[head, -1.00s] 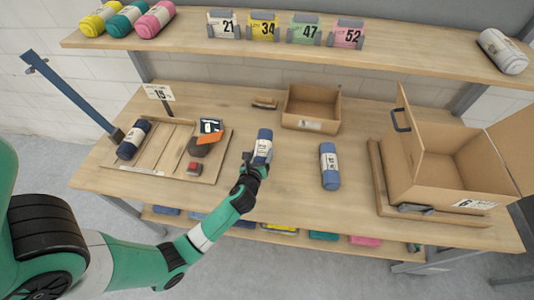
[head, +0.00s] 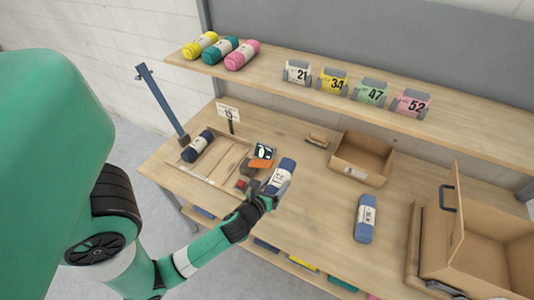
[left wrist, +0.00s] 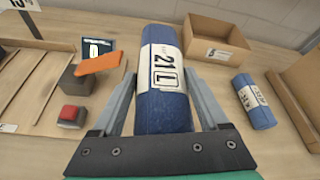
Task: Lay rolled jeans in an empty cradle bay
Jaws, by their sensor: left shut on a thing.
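My left gripper (head: 274,192) is shut on a rolled pair of blue jeans (head: 283,175) with a white paper band. In the left wrist view the held roll (left wrist: 160,105) stands between the fingers, its band reading "21 L". The cradle, a shallow wooden tray (head: 217,185) with slat-divided bays, lies to the left of the gripper. A dark navy roll (head: 197,146) lies in its leftmost bay. The bays to the right of that roll look bare. A sign reading 15 (head: 228,112) stands behind the tray. My right gripper is not in view.
At the tray's right side are a dark block with an orange piece (head: 261,163), a dark card (head: 264,151) and a red-topped block (left wrist: 71,115). Another blue roll (head: 366,218), a small open box (head: 345,166) and a large carton (head: 487,250) are to the right. A blue post (head: 162,105) rises at the tray's back left.

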